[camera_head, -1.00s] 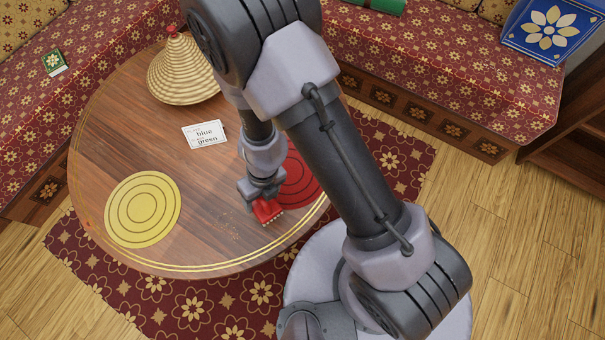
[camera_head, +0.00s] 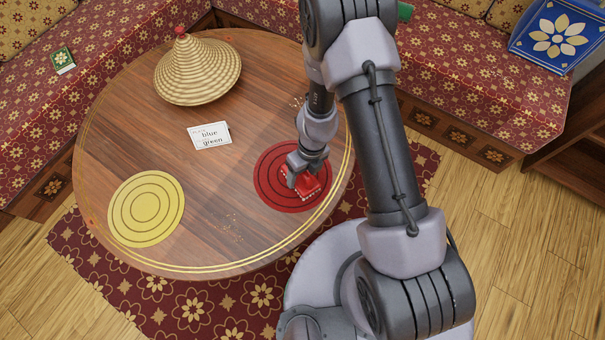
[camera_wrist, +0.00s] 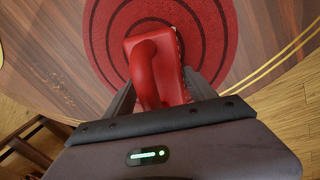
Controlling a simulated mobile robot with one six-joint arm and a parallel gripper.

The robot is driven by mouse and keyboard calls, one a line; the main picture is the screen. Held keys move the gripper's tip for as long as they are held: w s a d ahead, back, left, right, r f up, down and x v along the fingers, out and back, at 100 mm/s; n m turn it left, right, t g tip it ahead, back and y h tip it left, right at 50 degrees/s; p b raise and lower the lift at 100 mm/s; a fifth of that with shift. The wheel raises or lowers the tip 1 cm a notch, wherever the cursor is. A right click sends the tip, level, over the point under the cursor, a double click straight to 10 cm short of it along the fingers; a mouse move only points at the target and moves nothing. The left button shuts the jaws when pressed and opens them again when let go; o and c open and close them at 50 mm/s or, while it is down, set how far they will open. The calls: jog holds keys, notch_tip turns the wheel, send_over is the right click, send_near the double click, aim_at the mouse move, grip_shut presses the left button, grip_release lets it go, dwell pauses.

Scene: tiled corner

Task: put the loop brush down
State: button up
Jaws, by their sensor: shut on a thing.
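The loop brush is red, with a loop handle and pale bristles along its edge. It shows in the head view (camera_head: 311,187) at the right of the round table, over the red ringed mat (camera_head: 268,187). In the wrist view the brush (camera_wrist: 157,70) lies between my fingers, with the red mat (camera_wrist: 212,35) behind it. My gripper (camera_head: 298,177) is shut on the brush's handle; it also shows in the wrist view (camera_wrist: 155,100). I cannot tell whether the brush touches the mat.
A yellow ringed mat (camera_head: 146,209) lies at the table's left. A card reading "blue" and "green" (camera_head: 210,136) lies mid-table. A woven cone-shaped cover (camera_head: 197,72) stands at the back. Crumbs (camera_head: 236,220) lie near the front edge. The wooden table (camera_head: 130,130) has bare room between the mats.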

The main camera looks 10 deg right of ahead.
jog(key=o, duration=1.8)
jog(key=shift+f, duration=0.1)
jog(key=shift+c, duration=0.2)
notch_tip(320, 180, up, 38)
jog(key=w+d+n+t+y+p, duration=0.1)
jog(key=w+d+n+t+p, duration=0.2)
jog(key=n+p, duration=0.75)
jog(key=s+d+r+n+t+b, duration=0.1)
jog(key=s+d+r+n+t, duration=0.2)
jog(key=s+r+n, duration=1)
jog(key=shift+s+r+n+t+h+b, duration=0.35)
jog(key=shift+s+n, duration=0.25)
jog(key=shift+n, duration=0.45)
jog(key=shift+d+f, duration=0.1)
jog(key=shift+f, duration=0.05)
